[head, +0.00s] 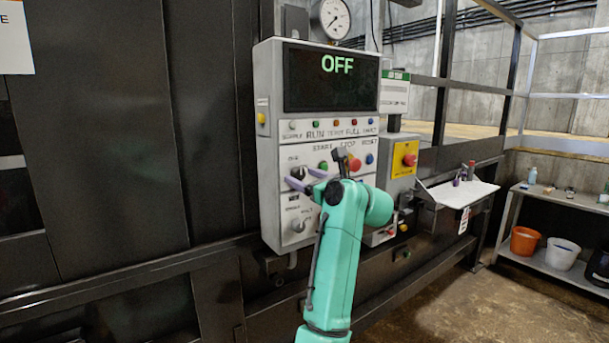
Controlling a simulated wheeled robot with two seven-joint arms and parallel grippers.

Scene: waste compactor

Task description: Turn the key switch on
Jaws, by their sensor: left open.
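The control panel (268,190) is a grey box on the dark machine, and its screen (331,78) reads OFF in green. A dark key switch (298,172) sits at the panel's left side, under a small label. My left gripper (308,179) is at the panel with its two purple fingers spread apart. The fingers are just below and right of the key switch. I cannot tell whether they touch it. My teal arm hides part of the panel's lower right. My right gripper is not in view.
Green, red and blue buttons (370,159) sit right of the key switch. A selector knob (298,225) is below it. A yellow box with a red emergency button (409,160) stands to the right, beside a sloped white shelf (458,193). Buckets (525,241) stand on a far-right rack.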

